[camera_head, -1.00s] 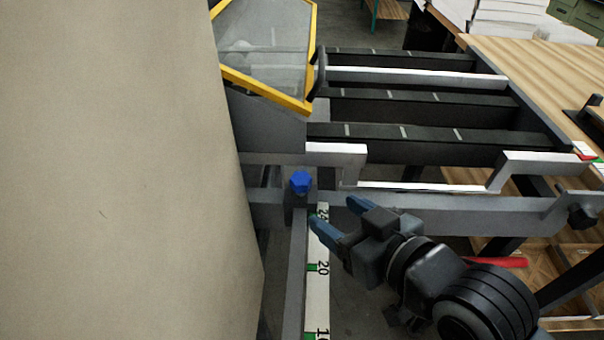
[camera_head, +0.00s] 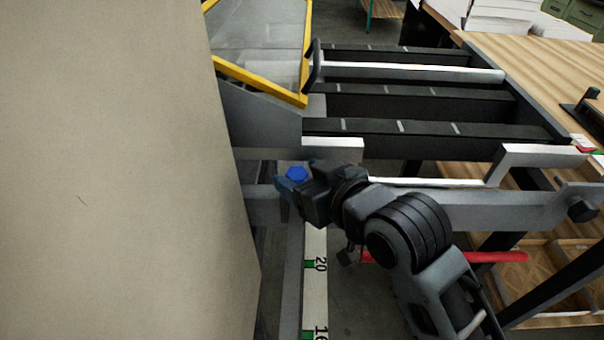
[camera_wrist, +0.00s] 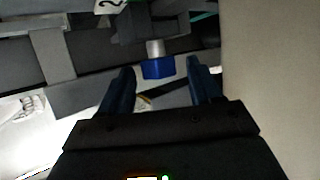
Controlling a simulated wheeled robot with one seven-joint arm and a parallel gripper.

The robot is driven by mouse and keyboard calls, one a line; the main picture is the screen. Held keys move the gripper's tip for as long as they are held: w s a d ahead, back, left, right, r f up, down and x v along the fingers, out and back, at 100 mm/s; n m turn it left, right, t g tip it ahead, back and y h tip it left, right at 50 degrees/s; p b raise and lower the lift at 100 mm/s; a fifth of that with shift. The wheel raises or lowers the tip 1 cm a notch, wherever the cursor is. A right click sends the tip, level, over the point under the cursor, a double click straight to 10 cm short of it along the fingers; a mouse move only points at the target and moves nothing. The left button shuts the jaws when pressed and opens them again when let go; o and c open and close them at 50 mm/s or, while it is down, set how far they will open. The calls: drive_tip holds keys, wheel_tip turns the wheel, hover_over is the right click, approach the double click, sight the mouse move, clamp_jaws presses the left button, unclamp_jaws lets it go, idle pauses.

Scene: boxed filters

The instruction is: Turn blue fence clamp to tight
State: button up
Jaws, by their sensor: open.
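The blue fence clamp knob (camera_head: 297,174) sits on the grey fence rail, just above the numbered scale, in the head view. In the wrist view the blue knob (camera_wrist: 158,68) hangs on a short metal stem, between and slightly beyond the two fingertips. My gripper (camera_wrist: 160,80) is open, with one blue-grey finger on each side of the knob and a visible gap to each. In the head view my gripper (camera_head: 290,188) is at the knob, and its fingers partly cover the knob's lower side. I cannot tell whether the fingers reach far enough along the knob.
A large beige panel (camera_head: 120,170) stands close on the left. The scale strip (camera_head: 315,280) runs down below the knob. A yellow-framed clear guard (camera_head: 262,50), dark slatted table (camera_head: 420,100) and red bar (camera_head: 495,257) are nearby. A wooden bench (camera_head: 540,70) is at the right.

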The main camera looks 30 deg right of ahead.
drive_tip(key=shift+w+f, duration=0.1)
drive_tip(key=shift+w, duration=0.05)
drive_tip(key=shift+c, duration=0.3)
drive_tip(key=c, duration=1)
drive_tip(key=shift+m+h+p, duration=0.7)
drive_tip(key=shift+m+h, duration=0.1)
drive_tip(key=shift+h, duration=0.1)
drive_tip(key=o, duration=1.1)
drive_tip(key=shift+a, duration=0.1)
drive_tip(key=shift+c, duration=0.2)
